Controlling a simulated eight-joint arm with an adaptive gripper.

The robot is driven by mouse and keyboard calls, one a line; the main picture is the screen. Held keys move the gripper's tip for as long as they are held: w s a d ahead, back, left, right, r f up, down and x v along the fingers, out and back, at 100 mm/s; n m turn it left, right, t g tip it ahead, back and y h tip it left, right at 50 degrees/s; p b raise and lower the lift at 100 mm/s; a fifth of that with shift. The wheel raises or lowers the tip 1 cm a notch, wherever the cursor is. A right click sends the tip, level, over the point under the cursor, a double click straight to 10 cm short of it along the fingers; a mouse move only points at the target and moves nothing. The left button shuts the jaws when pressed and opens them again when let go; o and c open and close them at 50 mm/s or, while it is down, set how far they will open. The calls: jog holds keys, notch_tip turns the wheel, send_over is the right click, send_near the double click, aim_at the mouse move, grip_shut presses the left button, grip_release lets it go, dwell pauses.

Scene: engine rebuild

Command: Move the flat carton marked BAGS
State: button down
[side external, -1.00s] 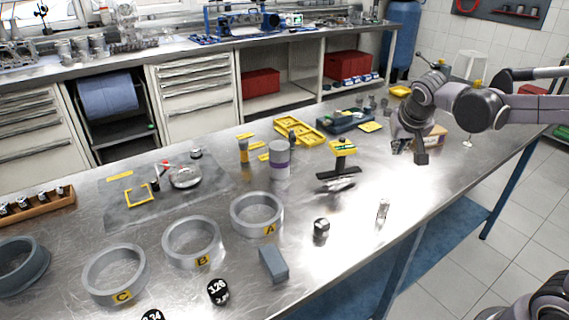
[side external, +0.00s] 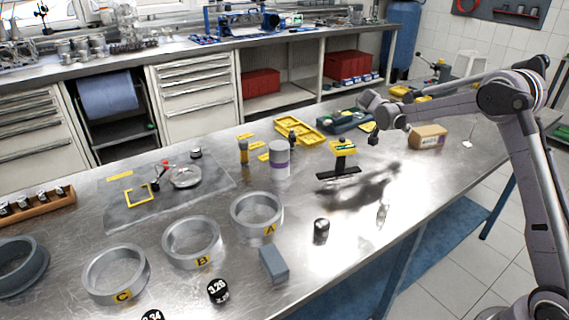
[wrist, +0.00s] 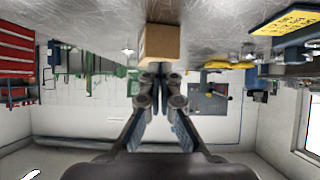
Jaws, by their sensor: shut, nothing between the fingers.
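A brown carton (side external: 428,136) sits on the steel bench at the right, near its far end. It has small printed marks on its front, too small to read, so I cannot confirm BAGS. My gripper (side external: 373,140) is above the bench to the left of the carton, clear of it. The wrist view, which looks upside down, shows the carton (wrist: 160,43) beyond my fingertips (wrist: 160,90). The fingers are together, with nothing between them.
The bench in front of the carton is mostly clear.

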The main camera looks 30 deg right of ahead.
aim_at(429, 128)
jog(key=d, duration=1.1)
jog(key=shift+s+d, duration=0.25)
jog(key=shift+d, duration=0.05)
jog(key=shift+d+f, duration=0.2)
jog(key=shift+d, duration=0.05)
jog(key=shift+a+f, duration=0.1)
jog(key=shift+f, duration=0.55)
jog(key=shift+a+f, duration=0.1)
jog(key=a, duration=1.8)
jog(key=shift+w+a, duration=0.3)
jog(key=shift+w, duration=0.1)
